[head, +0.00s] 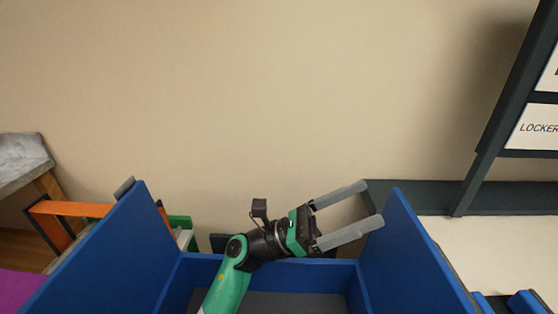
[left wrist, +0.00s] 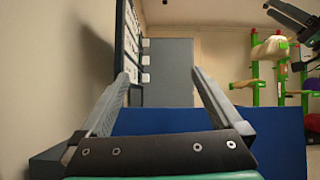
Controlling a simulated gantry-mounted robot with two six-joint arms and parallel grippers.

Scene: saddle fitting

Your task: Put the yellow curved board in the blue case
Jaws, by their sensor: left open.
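The blue case (head: 100,255) stands open in front of me in the head view, with tall side walls, a low back wall and a dark floor. My left gripper (head: 373,204) is open and empty above the back of the case, its fingers pointing right near the right wall. In the left wrist view its fingers (left wrist: 162,75) are spread, with a blue wall (left wrist: 170,121) beyond them. I see no yellow curved board.
A dark shelf frame with white locker signs (head: 537,128) stands at the right. An orange bar (head: 70,209) and a grey-topped wooden piece (head: 20,158) are at the left. Green posts (left wrist: 254,78) bearing a beige shape stand at the right in the left wrist view.

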